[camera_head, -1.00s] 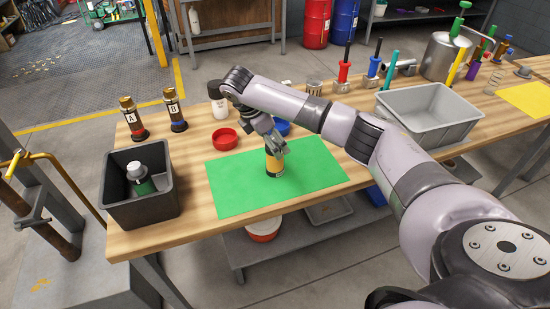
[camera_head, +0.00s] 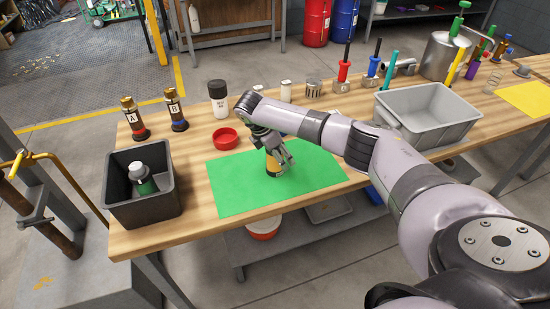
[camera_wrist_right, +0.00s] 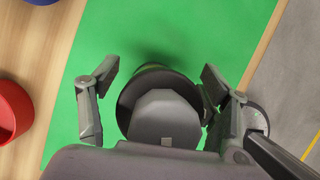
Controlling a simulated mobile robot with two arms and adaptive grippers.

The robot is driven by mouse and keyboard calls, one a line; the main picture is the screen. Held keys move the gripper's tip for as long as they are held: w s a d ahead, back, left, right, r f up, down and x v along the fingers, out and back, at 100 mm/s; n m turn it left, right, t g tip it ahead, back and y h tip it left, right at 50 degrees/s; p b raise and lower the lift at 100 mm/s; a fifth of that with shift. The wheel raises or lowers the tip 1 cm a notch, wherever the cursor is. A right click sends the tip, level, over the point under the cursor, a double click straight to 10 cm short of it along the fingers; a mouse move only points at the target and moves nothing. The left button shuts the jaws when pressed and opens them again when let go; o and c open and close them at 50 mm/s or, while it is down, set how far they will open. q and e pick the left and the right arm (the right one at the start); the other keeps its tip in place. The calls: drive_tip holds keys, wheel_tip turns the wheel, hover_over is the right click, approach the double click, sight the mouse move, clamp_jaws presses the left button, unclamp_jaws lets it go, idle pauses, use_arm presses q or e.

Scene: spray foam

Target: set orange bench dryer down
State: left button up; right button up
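The orange bench dryer (camera_head: 270,166), an orange cylinder with a dark base, stands upright on the green mat (camera_head: 232,190) in the head view. My right gripper (camera_head: 284,160) is low over the mat and partly covers the dryer's right side and top. In the right wrist view the dryer's dark round top (camera_wrist_right: 165,115) sits between the two spread fingers of the right gripper (camera_wrist_right: 158,108). A clear gap shows at the left finger; the right finger is close to the dryer, and contact there cannot be told. My left gripper is not in view.
A red bowl (camera_head: 224,139) and a white bottle with a black cap (camera_head: 219,105) stand behind the mat. A black bin (camera_head: 145,200) is at the left, a grey tub (camera_head: 430,120) at the right. The mat's left and front parts are clear.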

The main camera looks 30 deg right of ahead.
drive_tip(key=c, duration=1.3)
drive_tip(key=shift+c, duration=0.9)
drive_tip(key=shift+w+r, duration=0.1)
drive_tip(key=shift+r, duration=0.05)
